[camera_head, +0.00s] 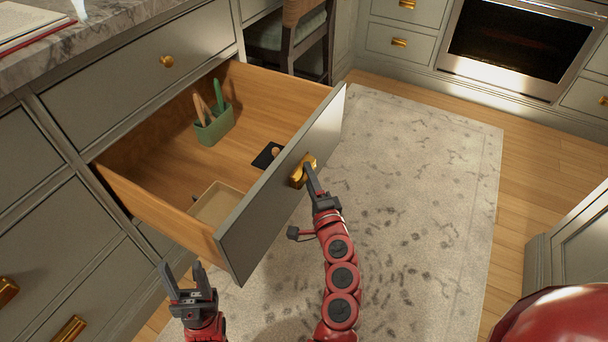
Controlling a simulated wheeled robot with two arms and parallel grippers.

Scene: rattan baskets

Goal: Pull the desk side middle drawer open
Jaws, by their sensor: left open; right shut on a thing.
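The desk side middle drawer (283,190) stands far open, its grey front pulled well out from the cabinet. Its wooden inside shows. My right gripper (306,172) is shut on the gold handle (298,178) at the outer face of the drawer front; the fingers hide part of the handle. My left gripper (184,280) is open and empty, below and left of the drawer front, with its fingers pointing up.
The drawer holds a green holder (214,126) with utensils, a small black item (267,155) and a tan tray (215,203). A closed drawer (140,75) sits above it. A chair (290,40) stands beyond. The rug (430,180) to the right is clear.

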